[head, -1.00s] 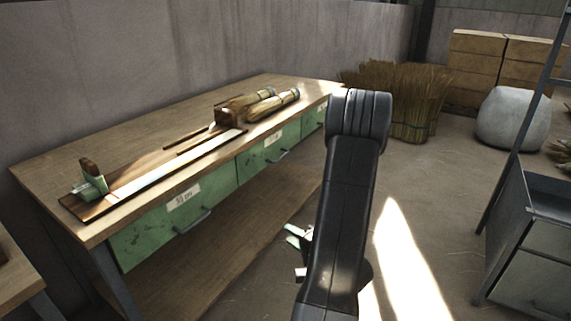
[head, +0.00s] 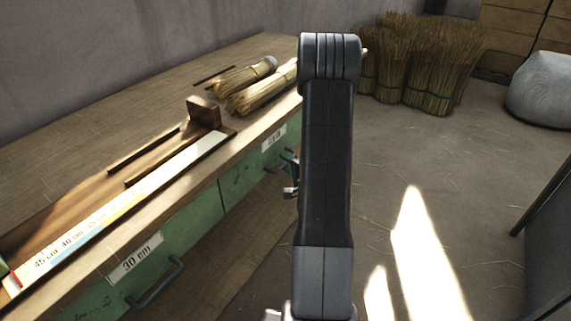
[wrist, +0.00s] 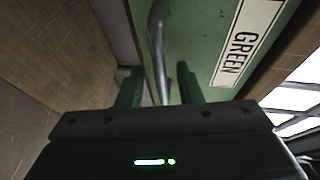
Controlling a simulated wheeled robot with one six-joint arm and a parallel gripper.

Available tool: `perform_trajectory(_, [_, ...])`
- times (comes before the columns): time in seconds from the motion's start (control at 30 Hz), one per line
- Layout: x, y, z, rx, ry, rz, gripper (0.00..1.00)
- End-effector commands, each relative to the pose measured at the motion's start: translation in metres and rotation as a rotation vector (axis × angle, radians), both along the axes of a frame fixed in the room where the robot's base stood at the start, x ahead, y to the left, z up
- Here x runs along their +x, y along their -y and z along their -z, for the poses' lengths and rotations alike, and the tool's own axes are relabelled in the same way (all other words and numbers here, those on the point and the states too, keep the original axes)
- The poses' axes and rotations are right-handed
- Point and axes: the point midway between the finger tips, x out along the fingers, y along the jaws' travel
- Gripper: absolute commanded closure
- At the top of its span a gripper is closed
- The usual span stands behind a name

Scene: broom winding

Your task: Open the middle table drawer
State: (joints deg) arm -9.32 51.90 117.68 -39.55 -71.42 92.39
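The middle drawer (head: 237,181) is a worn green front under the workbench top, and it looks shut. Its label (head: 273,138) is small in the head view; in the wrist view the label (wrist: 245,42) reads "GREEN". The drawer's dark bar handle (wrist: 157,45) runs between the two green fingers of my gripper (wrist: 160,88). The fingers are apart, one on each side of the handle; contact is not clear. In the head view my gripper (head: 291,175) is partly hidden behind my arm, close to the drawer front.
On the workbench (head: 70,128) lie a measuring board (head: 120,190) and straw bundles (head: 262,92). Larger straw bundles (head: 425,65) stand on the floor. A grey cabinet (head: 550,240) is at the right; open floor lies between.

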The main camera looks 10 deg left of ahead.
Motion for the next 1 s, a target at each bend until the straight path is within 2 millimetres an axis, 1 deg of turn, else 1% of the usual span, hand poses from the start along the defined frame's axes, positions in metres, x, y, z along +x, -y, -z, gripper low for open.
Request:
perform_trajectory(0.03, [0.003, -0.0041, 0.0012, 0.0, 0.001, -0.002, 0.67])
perform_trajectory(0.13, [0.0066, -0.0074, 0.0019, 0.001, 0.001, 0.0, 0.67])
perform_trajectory(0.43, [0.008, -0.0085, 0.0018, 0.001, 0.001, 0.001, 0.67])
perform_trajectory(0.6, [0.0079, -0.0084, 0.0017, 0.001, 0.001, 0.001, 1.0])
perform_trajectory(0.87, [0.0076, -0.0079, 0.0019, 0.0, 0.0, 0.001, 1.0])
perform_trajectory(1.0, [0.0062, -0.004, 0.0022, 0.0, 0.0, 0.001, 1.0])
